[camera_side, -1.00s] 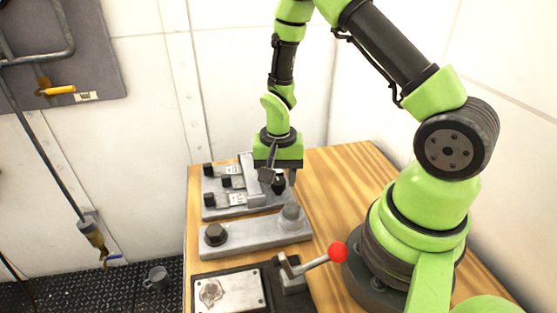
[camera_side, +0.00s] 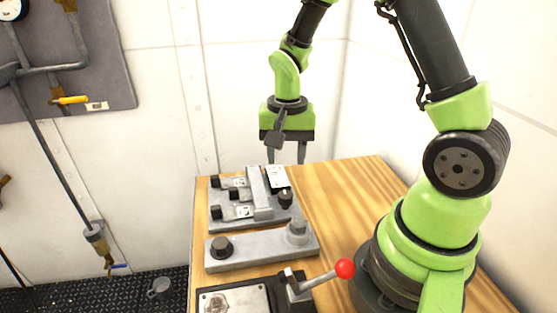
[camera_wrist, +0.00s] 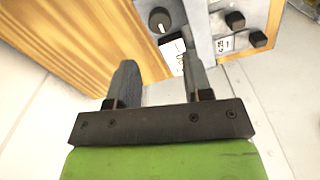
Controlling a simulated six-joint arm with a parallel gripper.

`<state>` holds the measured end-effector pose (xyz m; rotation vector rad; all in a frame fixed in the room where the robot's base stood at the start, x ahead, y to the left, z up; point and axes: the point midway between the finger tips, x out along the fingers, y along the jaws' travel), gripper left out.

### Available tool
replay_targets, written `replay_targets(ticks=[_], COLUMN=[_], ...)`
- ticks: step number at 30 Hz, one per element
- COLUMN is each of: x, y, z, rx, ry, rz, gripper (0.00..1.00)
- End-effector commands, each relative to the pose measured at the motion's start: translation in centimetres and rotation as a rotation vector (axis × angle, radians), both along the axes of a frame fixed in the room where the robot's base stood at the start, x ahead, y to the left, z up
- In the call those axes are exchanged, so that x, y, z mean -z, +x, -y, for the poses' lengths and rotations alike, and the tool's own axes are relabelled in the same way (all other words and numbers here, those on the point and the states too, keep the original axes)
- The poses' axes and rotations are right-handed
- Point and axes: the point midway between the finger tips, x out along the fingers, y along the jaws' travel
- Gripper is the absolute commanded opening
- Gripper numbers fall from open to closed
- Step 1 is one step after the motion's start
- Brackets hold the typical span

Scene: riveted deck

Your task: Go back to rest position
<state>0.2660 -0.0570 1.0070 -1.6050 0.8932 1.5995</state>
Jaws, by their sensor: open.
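My gripper (camera_side: 287,155) hangs above the far end of the grey switch panel (camera_side: 240,196), its two fingers pointing down. The fingers are apart with nothing between them, and they are clear of the panel. In the wrist view my gripper (camera_wrist: 160,80) shows both fingers spread. Beyond them are a black knob (camera_wrist: 159,19), a white label plate (camera_wrist: 172,53) and black switches on the panel.
A grey block with a dark knob (camera_side: 221,247) sits in front of the panel. Nearer is a lever with a red ball (camera_side: 344,268) on a dark base. The wooden table (camera_side: 335,200) is bare at right. A pipe board (camera_side: 95,60) hangs on the left wall.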

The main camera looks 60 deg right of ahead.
Motion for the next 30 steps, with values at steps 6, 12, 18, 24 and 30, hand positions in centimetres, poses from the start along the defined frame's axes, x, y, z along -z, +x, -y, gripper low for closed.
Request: replay_targets(ticks=[6, 12, 18, 24, 30], x=[-5.6, -12.0, -16.2, -17.7, -18.0], y=[-0.6, -3.7, -8.0, -11.3, -12.3], z=[-1.7, -4.3, -6.7, -8.1, -8.4], rx=[-0.11, -0.289, -0.471, -0.601, -0.641], ry=[-0.007, -0.013, -0.024, -0.036, -0.04], rz=[0.129, 0.311, 0.496, 0.621, 0.658], gripper=[0.46, 0.46, 0.46, 0.46, 0.46])
